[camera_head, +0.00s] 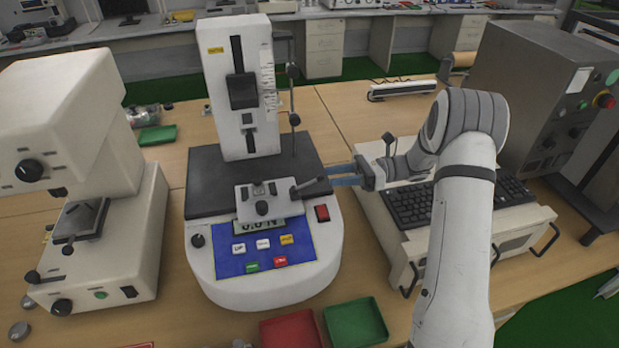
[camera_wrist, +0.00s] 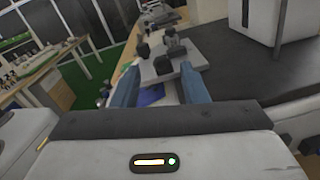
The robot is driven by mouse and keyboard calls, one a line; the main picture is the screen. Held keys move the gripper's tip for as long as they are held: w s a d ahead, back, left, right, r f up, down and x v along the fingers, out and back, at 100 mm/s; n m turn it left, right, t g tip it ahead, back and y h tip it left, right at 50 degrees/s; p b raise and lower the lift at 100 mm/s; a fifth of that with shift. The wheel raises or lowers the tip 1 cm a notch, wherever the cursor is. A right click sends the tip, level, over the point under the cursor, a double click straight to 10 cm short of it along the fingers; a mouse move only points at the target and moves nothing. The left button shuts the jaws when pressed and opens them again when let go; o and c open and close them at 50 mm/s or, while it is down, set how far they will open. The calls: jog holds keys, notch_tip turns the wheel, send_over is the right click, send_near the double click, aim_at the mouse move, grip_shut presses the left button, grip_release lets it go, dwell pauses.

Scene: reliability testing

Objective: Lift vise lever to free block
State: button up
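The small light-grey vise (camera_head: 270,205) sits on the front of the black plate of the white test machine. Its lever (camera_head: 309,185), a short dark rod, sticks out from the vise's right side towards my gripper. My gripper (camera_head: 329,176) is to the right of the vise, its blue fingers pointing left at the lever's end. In the wrist view my gripper (camera_wrist: 160,68) has its two fingers wide apart, with the vise (camera_wrist: 163,70) between and beyond their tips. No grip on the lever is visible. I cannot clearly make out the block among the dark parts on the vise.
The test machine's column (camera_head: 240,85) rises behind the vise. A keyboard (camera_head: 410,203) lies under my arm. A white instrument (camera_head: 100,230) stands at left, a grey control box (camera_head: 540,90) at right. Red (camera_head: 291,329) and green (camera_head: 355,323) trays lie in front.

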aim_at(319, 180)
jog(key=x, duration=0.2)
jog(key=p+x, duration=0.1)
jog(key=x, duration=0.3)
jog(key=shift+s+a+f+p, duration=0.15)
jog(key=shift+a+f+p, duration=0.1)
jog(key=shift+a+p, duration=0.1)
jog(key=shift+s+a+f, duration=0.1)
jog(key=shift+a, duration=0.45)
grip_shut()
